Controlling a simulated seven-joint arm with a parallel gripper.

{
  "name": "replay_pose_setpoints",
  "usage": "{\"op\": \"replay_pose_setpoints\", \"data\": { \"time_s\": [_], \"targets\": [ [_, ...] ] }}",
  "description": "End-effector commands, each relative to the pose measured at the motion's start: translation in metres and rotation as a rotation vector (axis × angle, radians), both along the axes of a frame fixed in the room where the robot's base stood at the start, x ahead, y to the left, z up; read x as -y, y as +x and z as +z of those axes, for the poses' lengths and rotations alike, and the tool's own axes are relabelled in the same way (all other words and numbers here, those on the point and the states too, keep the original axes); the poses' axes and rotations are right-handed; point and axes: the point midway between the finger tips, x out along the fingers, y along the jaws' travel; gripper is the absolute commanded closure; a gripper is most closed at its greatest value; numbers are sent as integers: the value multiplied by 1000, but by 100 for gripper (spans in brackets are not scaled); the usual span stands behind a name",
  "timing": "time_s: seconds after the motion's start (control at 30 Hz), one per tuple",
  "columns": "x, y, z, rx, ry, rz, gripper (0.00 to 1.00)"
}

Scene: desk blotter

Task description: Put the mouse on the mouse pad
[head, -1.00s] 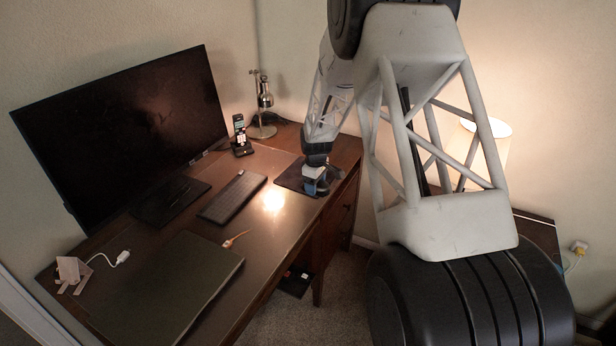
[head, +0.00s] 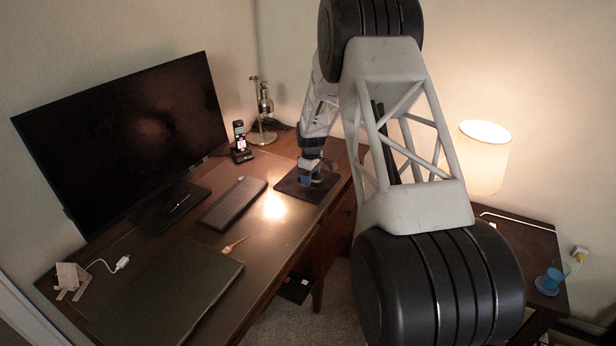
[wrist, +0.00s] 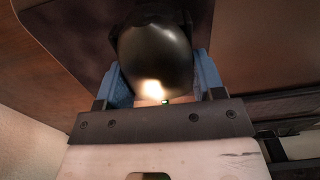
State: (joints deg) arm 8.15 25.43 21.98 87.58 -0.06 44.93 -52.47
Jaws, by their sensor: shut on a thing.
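The black, glossy, rounded mouse (wrist: 155,55) is between the two blue fingers of my gripper (wrist: 162,85) in the wrist view, and the gripper is shut on it. In the head view my gripper (head: 310,176) is over the dark mouse pad (head: 290,188), near the right end of the desk. The mouse cannot be made out in the head view. Whether it touches the pad or hangs just above it I cannot tell.
A keyboard (head: 232,202) lies left of the pad, with a large monitor (head: 125,140) behind it. A phone on a dock (head: 240,143) and a metal lamp (head: 264,120) stand at the back. A dark blotter (head: 165,290) lies at the front left. The desk's right edge is close to the pad.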

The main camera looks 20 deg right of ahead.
Motion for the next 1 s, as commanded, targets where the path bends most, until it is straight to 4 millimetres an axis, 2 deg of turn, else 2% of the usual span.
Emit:
{"op": "replay_pose_setpoints", "data": {
  "time_s": [0.3,0.5,1.0],
  "targets": [
    [6,41,-5,0,0,0,63],
    [8,58,-6,-1,0,0,63],
    [9,62,-8,-1,0,0,63]
  ]
}}
